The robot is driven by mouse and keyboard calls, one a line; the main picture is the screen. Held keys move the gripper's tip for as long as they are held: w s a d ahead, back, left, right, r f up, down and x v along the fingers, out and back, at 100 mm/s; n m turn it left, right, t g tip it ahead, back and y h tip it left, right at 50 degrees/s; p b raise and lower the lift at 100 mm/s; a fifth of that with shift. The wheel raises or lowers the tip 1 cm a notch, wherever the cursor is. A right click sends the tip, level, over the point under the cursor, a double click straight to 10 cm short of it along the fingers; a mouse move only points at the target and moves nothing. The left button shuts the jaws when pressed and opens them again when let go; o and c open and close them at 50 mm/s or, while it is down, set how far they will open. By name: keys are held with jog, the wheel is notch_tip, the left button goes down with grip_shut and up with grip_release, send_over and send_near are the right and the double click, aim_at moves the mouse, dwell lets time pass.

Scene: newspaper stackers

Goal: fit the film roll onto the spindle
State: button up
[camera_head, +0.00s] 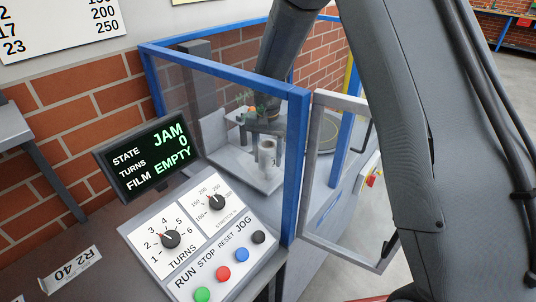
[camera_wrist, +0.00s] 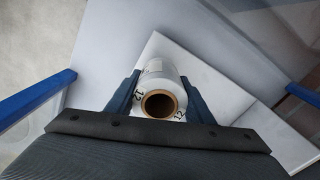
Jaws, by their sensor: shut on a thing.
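The film roll (camera_wrist: 165,80) is white with a brown core and "12" printed on its end. My gripper (camera_wrist: 160,78) is shut on it, one dark finger on each side in the wrist view. In the head view the roll (camera_head: 267,153) shows upright through the clear panel, inside the blue-framed enclosure, over a pale plate (camera_head: 240,168). I cannot make out the spindle for certain. The roll's far end is hidden in the wrist view, so I cannot tell whether it touches anything.
A blue post (camera_head: 292,165) and clear panel stand in front of the roll. A grey-framed door (camera_head: 345,180) stands open at right. The display (camera_head: 150,155) reads state JAM, turns 0, film EMPTY. A panel (camera_head: 200,250) with knobs and coloured buttons is below.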

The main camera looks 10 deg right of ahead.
jog(key=shift+f+b, duration=0.9)
jog(key=shift+f, duration=1.25)
jog(key=o, duration=1.3)
jog(key=shift+r, duration=0.1)
notch_tip(320, 180, up, 8)
jog(key=shift+f+b, duration=0.15)
jog(key=shift+b, duration=0.95)
